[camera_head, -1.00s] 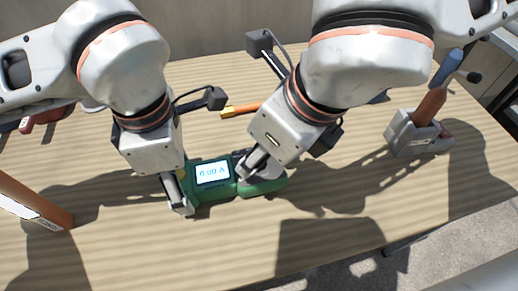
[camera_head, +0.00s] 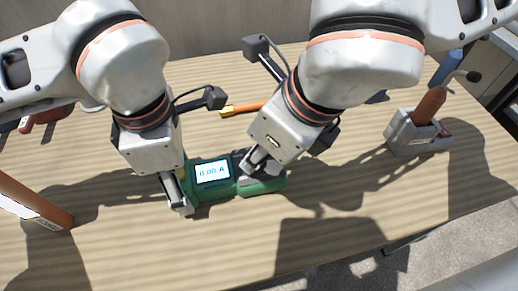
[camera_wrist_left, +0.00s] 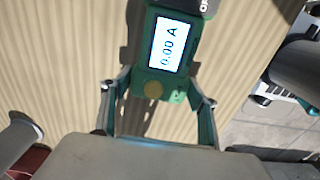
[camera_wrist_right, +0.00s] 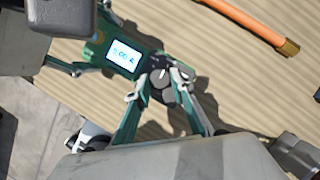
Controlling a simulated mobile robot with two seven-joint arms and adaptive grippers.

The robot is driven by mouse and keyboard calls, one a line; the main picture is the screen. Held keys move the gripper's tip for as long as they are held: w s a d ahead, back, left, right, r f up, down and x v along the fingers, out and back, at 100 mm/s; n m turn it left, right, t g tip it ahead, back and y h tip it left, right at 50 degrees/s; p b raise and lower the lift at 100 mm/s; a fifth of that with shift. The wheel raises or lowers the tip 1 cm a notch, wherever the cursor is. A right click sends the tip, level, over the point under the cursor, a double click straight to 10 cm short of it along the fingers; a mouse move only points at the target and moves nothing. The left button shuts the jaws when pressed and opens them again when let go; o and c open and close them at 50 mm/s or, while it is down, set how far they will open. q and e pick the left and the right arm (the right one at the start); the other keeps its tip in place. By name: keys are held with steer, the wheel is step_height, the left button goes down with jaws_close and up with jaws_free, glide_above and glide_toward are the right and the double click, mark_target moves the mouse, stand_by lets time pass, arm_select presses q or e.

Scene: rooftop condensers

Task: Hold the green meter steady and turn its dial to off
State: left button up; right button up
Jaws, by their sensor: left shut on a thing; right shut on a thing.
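The green meter (camera_head: 217,192) lies flat on the wooden bench, its lit screen reading 0.00 A. My left gripper (camera_head: 178,196) is shut on the meter's left end; in the left wrist view its fingers (camera_wrist_left: 157,98) straddle that end of the case (camera_wrist_left: 180,87). My right gripper (camera_head: 256,166) points down over the meter's right half. In the right wrist view its fingers (camera_wrist_right: 160,83) are shut around the round grey dial (camera_wrist_right: 162,82), which has a pale pointer mark. In the head view the dial is mostly hidden by the right gripper.
An orange-handled tool (camera_head: 245,108) lies behind the meter. A grey holder (camera_head: 405,140) with orange and blue handled tools stands at the right. An orange-brown object (camera_head: 35,202) is at the left edge. The bench (camera_head: 200,255) is clear in front of the meter.

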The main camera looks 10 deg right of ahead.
steer(key=n, duration=0.2)
steer(key=n+g+y, duration=0.1)
steer(key=n, duration=0.1)
steer(key=n+g, duration=0.1)
steer(key=n, duration=0.1)
steer(key=shift+w+d+y, duration=0.1)
steer(key=shift+w+y, duration=0.15)
steer(key=shift+y, duration=0.05)
steer(key=n+g, duration=0.1)
steer(key=n, duration=0.3)
steer(key=n+g, duration=0.1)
steer(key=n, duration=0.1)
steer(key=shift+w+n+g, duration=0.25)
steer(key=shift+n+g, duration=0.05)
steer(key=shift+n, duration=0.1)
steer(key=n+g, duration=0.1)
steer(key=n, duration=0.1)
steer(key=n+h, duration=0.1)
steer(key=n, duration=0.2)
steer(key=shift+w+n+g, duration=0.2)
steer(key=shift+n+g, duration=0.1)
steer(key=shift+g, duration=0.1)
steer(key=n, duration=0.1)
steer(key=n+h, duration=0.1)
steer(key=n, duration=0.1)
steer(key=n+g, duration=0.1)
steer(key=shift+w+a+n+h, duration=0.1)
steer(key=shift+a+n+h, duration=0.2)
steer(key=shift+n, duration=0.1)
